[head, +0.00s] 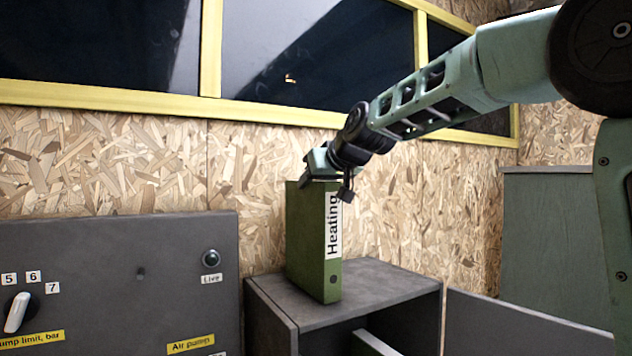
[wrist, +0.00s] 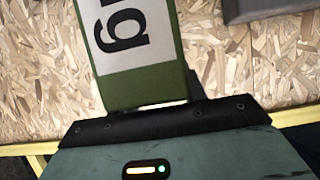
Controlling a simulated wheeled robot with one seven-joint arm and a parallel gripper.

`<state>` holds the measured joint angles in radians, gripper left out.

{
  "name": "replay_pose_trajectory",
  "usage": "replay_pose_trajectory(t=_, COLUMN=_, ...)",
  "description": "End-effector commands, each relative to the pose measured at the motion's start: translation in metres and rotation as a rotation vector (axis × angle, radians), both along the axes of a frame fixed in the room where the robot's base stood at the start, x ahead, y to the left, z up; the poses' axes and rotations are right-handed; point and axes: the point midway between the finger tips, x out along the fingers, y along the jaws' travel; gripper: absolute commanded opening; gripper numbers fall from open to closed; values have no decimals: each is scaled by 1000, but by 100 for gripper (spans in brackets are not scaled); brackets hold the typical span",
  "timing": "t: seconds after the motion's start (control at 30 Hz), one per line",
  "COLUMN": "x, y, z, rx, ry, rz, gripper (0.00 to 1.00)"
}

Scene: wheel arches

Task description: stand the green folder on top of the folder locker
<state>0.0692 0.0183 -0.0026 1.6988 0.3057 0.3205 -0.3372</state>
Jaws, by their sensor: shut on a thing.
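The green folder (head: 307,238) has a white spine label reading "Heating" and is upright at the locker's top, near its left side. Its lower edge appears to meet the top surface, though I cannot be sure of full contact. The folder locker (head: 385,283) is a dark grey box with an open front. My gripper (head: 328,184) is shut on the folder's upper end. In the wrist view the folder (wrist: 150,85) extends from the gripper (wrist: 150,108), with part of its label showing. The fingertips are mostly hidden there.
A grey control panel (head: 120,275) with a knob (head: 18,312) stands to the left. An open grey door (head: 520,325) extends right from the locker. A grey-green cabinet (head: 555,235) stands farther right. A chipboard wall (head: 100,160) and yellow-framed windows (head: 100,45) are behind.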

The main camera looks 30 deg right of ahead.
Motion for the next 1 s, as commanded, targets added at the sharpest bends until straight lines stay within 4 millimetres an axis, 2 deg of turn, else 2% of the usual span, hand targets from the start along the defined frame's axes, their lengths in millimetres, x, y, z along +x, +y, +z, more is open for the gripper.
replay_pose_trajectory(t=0.1, x=0, y=0, z=-2, rx=0, ry=-3, rz=0, gripper=0)
replay_pose_trajectory(t=0.13, x=0, y=0, z=-3, rx=0, ry=0, rz=0, gripper=47)
replay_pose_trajectory(t=0.2, x=0, y=0, z=-2, rx=0, ry=0, rz=0, gripper=63)
replay_pose_trajectory(t=0.57, x=0, y=0, z=2, rx=0, ry=0, rz=0, gripper=63)
replay_pose_trajectory(t=0.67, x=-11, y=0, z=5, rx=-1, ry=-4, rz=0, gripper=63)
replay_pose_trajectory(t=1.0, x=-75, y=-3, z=34, rx=0, ry=-5, rz=-1, gripper=63)
